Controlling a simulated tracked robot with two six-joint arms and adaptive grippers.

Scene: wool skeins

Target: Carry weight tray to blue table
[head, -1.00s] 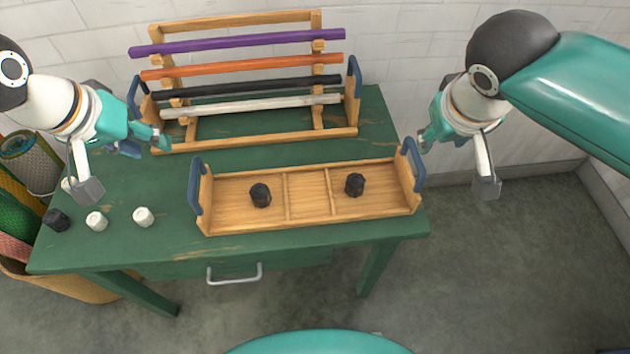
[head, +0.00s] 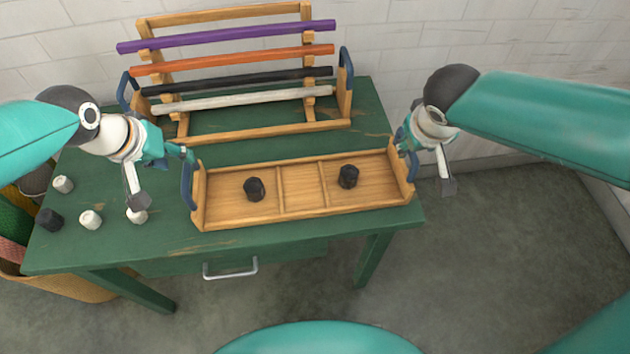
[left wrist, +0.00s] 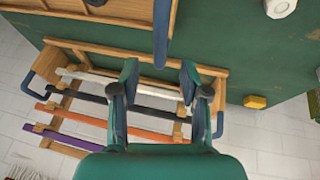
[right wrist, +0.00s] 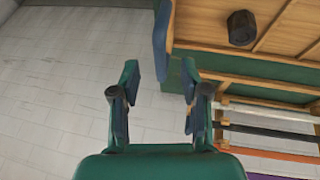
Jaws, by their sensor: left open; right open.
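The weight tray (head: 300,214) is a long wooden tray with three compartments and a blue handle at each end. It rests on the green table. One black weight (head: 254,188) stands in its left compartment and another (head: 348,176) in its right one. My left gripper (head: 188,156) is open at the left handle (head: 187,187); in the left wrist view that handle (left wrist: 161,35) lies just ahead, between the finger lines. No blue table shows.
A wooden rack (head: 250,134) with several coloured rods stands behind the tray on the green table (head: 300,243). Several small white and black weights (head: 90,220) stand at the table's left. A basket of rolls is beyond that edge. Floor at right is clear.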

